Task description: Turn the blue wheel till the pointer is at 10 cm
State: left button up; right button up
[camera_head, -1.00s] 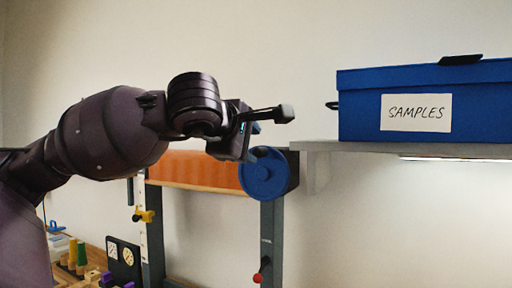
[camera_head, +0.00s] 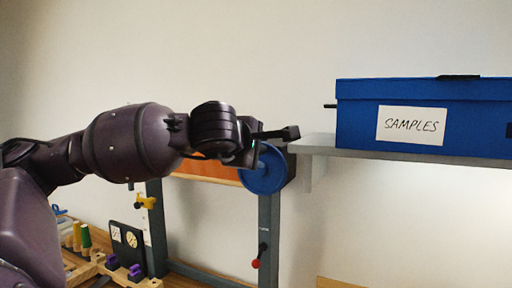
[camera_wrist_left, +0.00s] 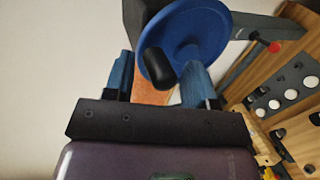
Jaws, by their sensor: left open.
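The blue wheel (camera_head: 264,176) is at the right end of an orange panel (camera_head: 210,170) on a grey frame. My left gripper (camera_head: 278,138) is at the wheel's upper edge and covers part of it. In the left wrist view the wheel (camera_wrist_left: 208,30) lies just past the open fingers (camera_wrist_left: 160,82). A black knob (camera_wrist_left: 157,68) on the wheel's face shows between the fingers, with a gap on both sides. A yellow piece (camera_head: 146,202), perhaps the pointer, is at a pale strip on the left post; no scale numbers are readable. My right gripper is not in view.
A blue SAMPLES box (camera_head: 360,132) stands on a grey shelf (camera_head: 400,154) right of the wheel. A red knob (camera_head: 256,263) is on the right post. A bench at lower left holds a dark panel with dials (camera_head: 128,246) and coloured pegs. The wall behind is bare.

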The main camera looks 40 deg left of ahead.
pick_arm(q)
jog(key=shift+w, duration=0.1)
jog(key=c, duration=0.6)
jog(key=shift+w+d+f+p, duration=0.25)
jog(key=shift+d+f, duration=0.1)
jog(key=shift+d, duration=0.3)
jog(key=shift+w+d+f+p, duration=0.1)
jog(key=shift+d+f+p, duration=0.2)
jog(key=shift+d, duration=0.3)
jog(key=shift+w+d+f+b, duration=0.1)
jog(key=shift+d+f+b, duration=0.25)
jog(key=shift+f+b, duration=0.25)
jog(key=shift+w+d+f+b, duration=0.1)
jog(key=shift+d+f+b, duration=0.2)
jog(key=shift+f+b, duration=0.3)
notch_tip(320, 180, down, 3)
jog(key=b, duration=0.2)
jog(key=shift+r+b, duration=0.2)
jog(key=shift+b, duration=0.15)
jog(key=shift+a+f+b, duration=0.4)
jog(key=shift+f+b, duration=0.45)
jog(key=shift+b, duration=0.3)
jog(key=shift+s+a+f+b, duration=0.2)
jog(key=shift+a+f+b, duration=0.15)
jog(key=shift+b, duration=0.2)
jog(key=shift+s+a+f, duration=0.2)
jog(key=shift+a+f, duration=0.05)
jog(key=shift+a, duration=0.35)
jog(key=shift+s+a+f, duration=0.2)
jog(key=shift+a, duration=0.35)
